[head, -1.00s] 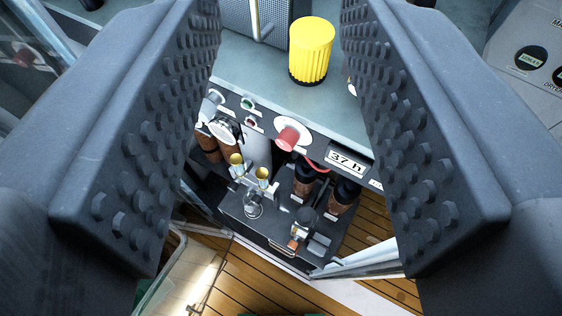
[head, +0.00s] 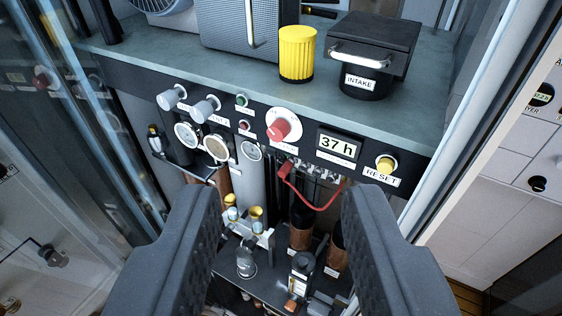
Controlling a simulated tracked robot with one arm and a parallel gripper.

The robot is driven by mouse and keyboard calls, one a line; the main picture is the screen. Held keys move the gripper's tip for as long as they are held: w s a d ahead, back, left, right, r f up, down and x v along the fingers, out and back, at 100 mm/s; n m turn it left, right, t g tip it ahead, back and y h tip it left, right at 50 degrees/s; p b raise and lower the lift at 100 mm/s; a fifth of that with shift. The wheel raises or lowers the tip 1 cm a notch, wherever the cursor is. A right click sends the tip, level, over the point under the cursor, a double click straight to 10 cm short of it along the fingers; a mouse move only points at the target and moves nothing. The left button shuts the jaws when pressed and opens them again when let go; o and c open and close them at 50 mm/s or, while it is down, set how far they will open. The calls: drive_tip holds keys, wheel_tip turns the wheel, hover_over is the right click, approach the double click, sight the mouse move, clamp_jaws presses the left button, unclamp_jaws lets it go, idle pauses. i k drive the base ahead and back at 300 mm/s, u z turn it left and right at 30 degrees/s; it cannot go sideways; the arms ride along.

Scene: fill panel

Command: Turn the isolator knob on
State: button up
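A red knob (head: 279,128) sits on a round white plate on the dark front panel (head: 308,142) in the head view. It is left of the "37 h" display and is probably the isolator knob; I cannot read the label below it. My gripper (head: 280,200) is open and empty. Its two fingers stand wide apart in the lower part of the picture, below the knob in view and not touching it. The knob shows unobstructed above the gap between the fingers.
Two grey knobs (head: 206,108), gauges (head: 215,147) and small buttons are left of the red knob. The "37 h" display (head: 337,144) and yellow RESET button (head: 386,163) are right. A yellow ribbed cap (head: 297,54) and INTAKE box (head: 368,52) stand on the shelf. A red cable (head: 316,207) hangs below.

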sight(277, 131)
drive_tip(key=z, duration=0.9)
drive_tip(key=k, duration=0.9)
drive_tip(key=u, duration=1.1)
drive_tip(key=i, duration=1)
drive_tip(key=z, duration=0.05)
